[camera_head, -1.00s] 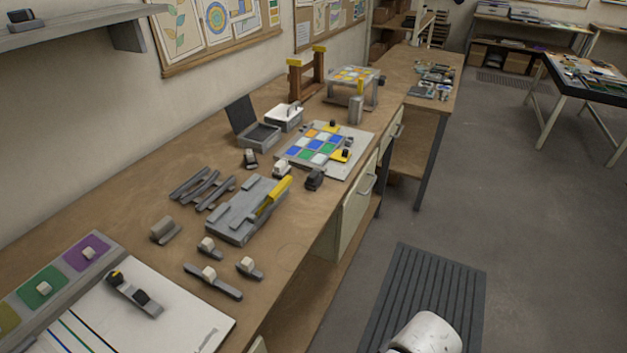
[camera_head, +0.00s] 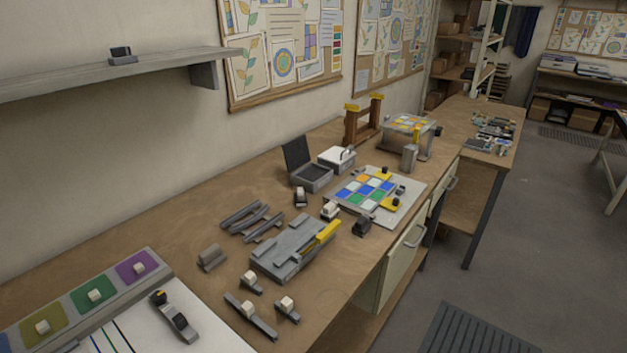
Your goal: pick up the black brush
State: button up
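No object is clearly recognisable as the black brush at this size. One candidate is the long grey tool with a black block and a yellow-and-black end (camera_head: 174,318), lying on the white sheet at the lower left. Several dark slim bars (camera_head: 252,221) lie side by side on the bench behind the grey block. A small black object (camera_head: 361,226) stands near the bench's front edge, and a dark piece with a pale band (camera_head: 300,197) is by the open box. My gripper is not in view.
The wooden bench (camera_head: 185,222) runs from lower left to upper right. A grey block with a yellow-handled tool (camera_head: 295,248), small white-capped tools (camera_head: 249,311), a coloured glass panel (camera_head: 345,196) and an open box (camera_head: 308,176) crowd it. The floor (camera_head: 545,260) at right is largely clear.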

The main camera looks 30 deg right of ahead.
aim_at(362, 226)
jog(key=u, duration=0.3)
jog(key=l+u, duration=0.35)
jog(key=l, duration=0.15)
jog(key=l+u, duration=0.35)
jog(key=l, duration=0.15)
